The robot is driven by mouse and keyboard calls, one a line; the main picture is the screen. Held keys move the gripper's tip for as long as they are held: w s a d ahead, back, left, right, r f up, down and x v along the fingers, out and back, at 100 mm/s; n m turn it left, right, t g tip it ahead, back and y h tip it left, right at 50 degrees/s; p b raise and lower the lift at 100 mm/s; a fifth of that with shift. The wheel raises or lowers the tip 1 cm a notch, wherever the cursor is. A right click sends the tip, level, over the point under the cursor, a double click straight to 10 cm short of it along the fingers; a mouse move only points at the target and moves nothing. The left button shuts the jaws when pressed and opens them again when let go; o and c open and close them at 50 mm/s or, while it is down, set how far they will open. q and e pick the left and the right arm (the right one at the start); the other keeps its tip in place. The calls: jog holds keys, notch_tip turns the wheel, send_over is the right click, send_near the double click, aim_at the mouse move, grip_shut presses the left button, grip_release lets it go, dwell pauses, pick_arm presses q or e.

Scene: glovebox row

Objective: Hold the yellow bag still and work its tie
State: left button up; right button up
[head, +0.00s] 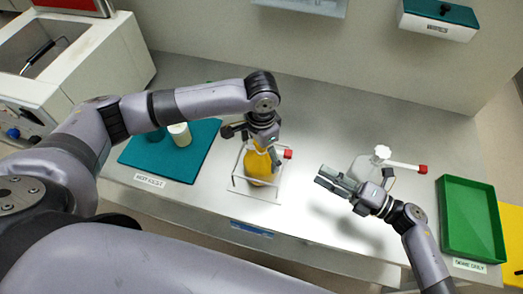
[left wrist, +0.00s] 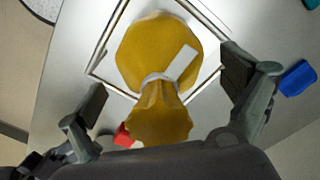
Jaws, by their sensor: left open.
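The yellow bag (head: 258,168) stands inside a thin white wire frame (head: 233,186) on the bench. In the left wrist view the bag (left wrist: 155,50) has a gathered neck circled by a white tie (left wrist: 155,80), with a flat tail (left wrist: 182,63) pointing up and right. My left gripper (head: 262,145) is over the bag in the head view. In the left wrist view it (left wrist: 165,88) is open, its fingers on either side of the neck with gaps between. My right gripper (head: 328,178) is to the right, apart from the yellow bag; its jaw opening is unclear.
A clear, white-topped vessel (head: 365,165) with a red-tipped arm stands beside my right gripper. A green tray (head: 446,215) is far right. A teal mat (head: 145,153) with a pale cylinder (head: 180,134) lies left. A red piece (head: 288,154) is beside the frame.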

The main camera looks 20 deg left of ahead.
pick_arm(q)
jog(key=shift+f, duration=0.2)
jog(key=shift+c, duration=0.4)
jog(key=c, duration=1.6)
jog(key=shift+s, duration=0.1)
jog(key=shift+c, duration=0.3)
jog(key=shift+s+f, duration=0.1)
jog(key=shift+f, duration=0.05)
